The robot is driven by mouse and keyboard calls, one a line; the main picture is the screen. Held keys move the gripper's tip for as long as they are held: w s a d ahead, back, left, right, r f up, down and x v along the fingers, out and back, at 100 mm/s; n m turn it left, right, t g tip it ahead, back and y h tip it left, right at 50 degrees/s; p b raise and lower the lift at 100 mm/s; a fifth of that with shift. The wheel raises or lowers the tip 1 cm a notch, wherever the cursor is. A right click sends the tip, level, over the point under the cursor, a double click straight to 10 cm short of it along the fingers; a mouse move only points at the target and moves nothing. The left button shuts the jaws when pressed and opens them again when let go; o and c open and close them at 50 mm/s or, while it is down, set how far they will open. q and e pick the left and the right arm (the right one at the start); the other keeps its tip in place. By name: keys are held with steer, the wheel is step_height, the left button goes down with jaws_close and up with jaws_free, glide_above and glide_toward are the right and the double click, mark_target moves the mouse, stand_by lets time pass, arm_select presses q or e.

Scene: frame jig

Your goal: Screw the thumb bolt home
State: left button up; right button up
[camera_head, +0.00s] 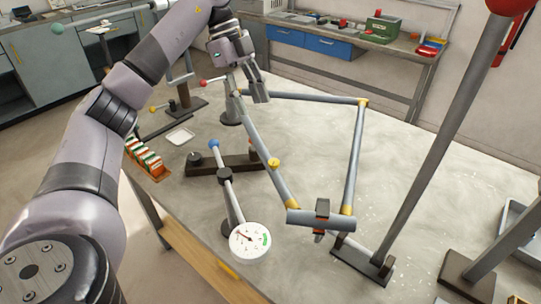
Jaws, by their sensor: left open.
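My left gripper (249,92) is open, at the far left corner of the tubular frame (300,97), with its fingers pointing down around or just beside the corner post. A small rod with a red ball end (203,83) sticks out left of the fingers; I cannot tell whether it is the thumb bolt. The fingers hide part of the far corner. My right gripper is not in view.
A dial gauge (250,241) on a rod stands at the table's front. A tall post with a red ball (508,4) rises at right. A rack of coloured pieces (147,158) and a white dish (180,136) lie at left. The table's right middle is clear.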

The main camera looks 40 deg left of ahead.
mark_target(273, 161)
arm_select(q)
steer(key=p+x, duration=0.1)
steer(key=x, duration=1.4)
steer(key=shift+c, duration=0.3)
jaws_close()
